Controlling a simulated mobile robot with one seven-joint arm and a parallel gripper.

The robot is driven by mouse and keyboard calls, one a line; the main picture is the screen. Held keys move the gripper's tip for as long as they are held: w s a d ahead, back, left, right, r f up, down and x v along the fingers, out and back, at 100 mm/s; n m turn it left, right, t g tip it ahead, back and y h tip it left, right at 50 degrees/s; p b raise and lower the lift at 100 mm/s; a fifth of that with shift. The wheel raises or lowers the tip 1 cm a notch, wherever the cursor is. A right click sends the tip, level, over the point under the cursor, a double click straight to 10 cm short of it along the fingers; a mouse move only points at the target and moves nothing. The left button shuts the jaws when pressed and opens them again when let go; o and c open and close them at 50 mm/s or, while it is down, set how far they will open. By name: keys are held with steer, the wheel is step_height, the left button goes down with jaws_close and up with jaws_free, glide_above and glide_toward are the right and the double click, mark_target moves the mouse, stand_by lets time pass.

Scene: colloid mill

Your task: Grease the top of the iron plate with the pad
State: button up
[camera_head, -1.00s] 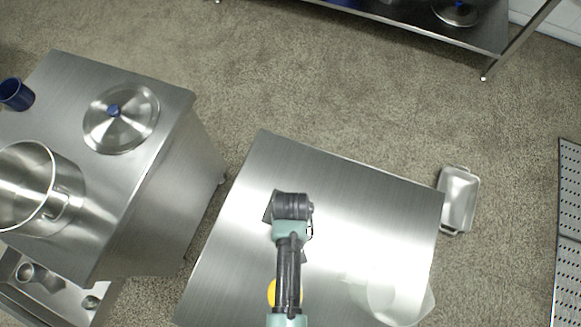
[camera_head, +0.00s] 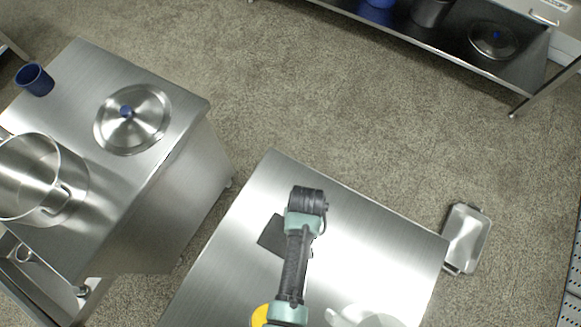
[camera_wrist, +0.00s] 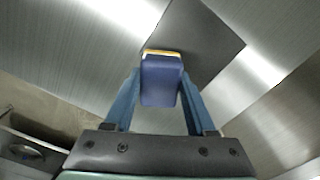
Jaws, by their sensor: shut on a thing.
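The pad (camera_wrist: 161,88) is a blue block with a yellow-orange far edge, gripped between the blue fingers of my gripper (camera_wrist: 161,74) in the wrist view. The iron plate (camera_wrist: 205,38) is a thin dark square beyond the pad. Its near part is hidden by the pad and fingers. I cannot tell whether the pad touches it. In the head view the plate (camera_head: 270,236) lies on the steel table (camera_head: 235,265), its left part showing beside my arm. My wrist hides the fingers and pad there.
A yellow thing (camera_head: 260,316) is partly hidden by my arm. A white translucent vessel (camera_head: 372,319) stands at the table's near right. A steel pan (camera_head: 467,238) lies beyond the right edge. The left table holds a lid (camera_head: 145,130), a pot (camera_head: 65,180) and a blue cup (camera_head: 36,80).

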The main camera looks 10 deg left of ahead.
steer(key=shift+w+d+r+p, duration=0.1)
steer(key=shift+w+r+p, duration=0.2)
steer(key=shift+r+p, duration=0.2)
steer(key=shift+f+p, duration=0.15)
steer(key=shift+p, duration=0.2)
steer(key=shift+s+r+p, duration=0.15)
steer(key=shift+r+p, duration=0.6)
steer(key=shift+r, duration=0.15)
step_height(320, 180, up, 4)
steer(key=p, duration=0.4)
